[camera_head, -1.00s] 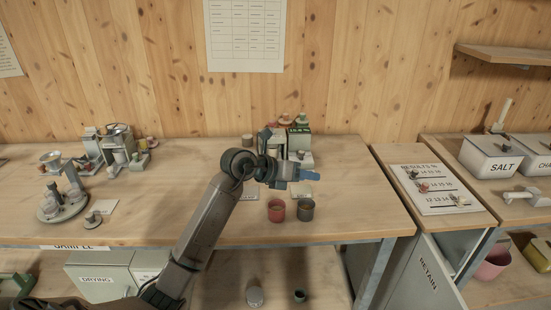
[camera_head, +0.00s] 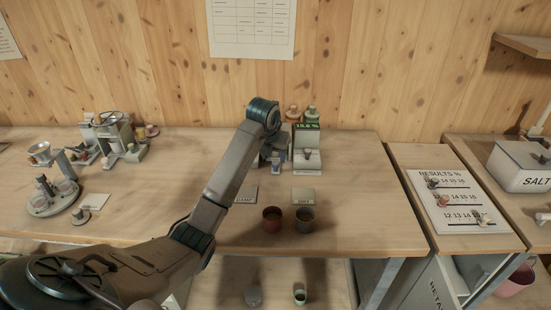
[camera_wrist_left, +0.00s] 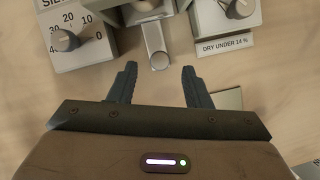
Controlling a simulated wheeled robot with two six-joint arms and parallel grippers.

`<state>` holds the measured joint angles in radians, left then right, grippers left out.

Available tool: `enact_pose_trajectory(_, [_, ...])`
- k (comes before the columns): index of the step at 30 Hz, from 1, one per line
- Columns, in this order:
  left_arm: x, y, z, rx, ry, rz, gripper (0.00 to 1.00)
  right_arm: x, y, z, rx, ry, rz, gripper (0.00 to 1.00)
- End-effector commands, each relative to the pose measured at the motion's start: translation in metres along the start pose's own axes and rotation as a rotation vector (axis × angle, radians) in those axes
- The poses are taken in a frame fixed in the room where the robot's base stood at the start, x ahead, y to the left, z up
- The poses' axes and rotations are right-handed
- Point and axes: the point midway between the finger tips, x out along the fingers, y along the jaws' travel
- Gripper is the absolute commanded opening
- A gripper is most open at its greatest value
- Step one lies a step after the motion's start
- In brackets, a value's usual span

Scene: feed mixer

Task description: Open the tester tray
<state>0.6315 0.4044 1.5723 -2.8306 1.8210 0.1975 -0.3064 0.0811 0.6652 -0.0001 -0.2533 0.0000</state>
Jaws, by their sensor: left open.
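The tester (camera_head: 307,146), a pale box with a green display reading about 15.6 %, stands at the back of the bench. In the left wrist view its lower front (camera_wrist_left: 228,18) carries a "DRY UNDER 14 %" label. A narrow metal tray-like piece (camera_wrist_left: 157,45) sticks out left of that front; I cannot tell for sure that it is the tester tray. My left gripper (camera_head: 276,166) is just left of the tester. Its open, empty fingers (camera_wrist_left: 160,72) point at the metal piece, whose end lies between or just beyond the fingertips. My right gripper is out of view.
A box with a numbered dial (camera_wrist_left: 67,40) stands left of the metal piece. A red cup (camera_head: 272,219) and a dark cup (camera_head: 304,219) stand near the front edge, by the plates marked DAMP (camera_head: 245,194) and DRY (camera_head: 304,195).

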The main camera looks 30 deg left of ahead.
Motion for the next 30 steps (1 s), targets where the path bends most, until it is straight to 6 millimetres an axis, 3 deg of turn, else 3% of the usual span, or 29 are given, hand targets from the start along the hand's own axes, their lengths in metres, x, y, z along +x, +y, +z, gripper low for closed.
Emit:
enact_pose_trajectory(6, [0.028,0.0,0.0,0.001,0.002,-0.001,0.44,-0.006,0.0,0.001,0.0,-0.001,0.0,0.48])
enact_pose_trajectory(17, [0.035,0.0,0.0,0.001,-0.001,-0.001,0.44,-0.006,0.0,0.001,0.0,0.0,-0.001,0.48])
enact_pose_trajectory(18, [0.035,0.0,0.0,0.001,-0.001,-0.001,0.42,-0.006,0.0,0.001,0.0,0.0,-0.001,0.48])
enact_pose_trajectory(24, [0.035,0.0,0.0,0.001,-0.001,-0.001,0.03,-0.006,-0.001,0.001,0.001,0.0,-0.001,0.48])
enact_pose_trajectory(30, [0.035,0.001,-0.001,0.001,-0.001,0.0,0.0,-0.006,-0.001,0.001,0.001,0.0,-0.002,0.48])
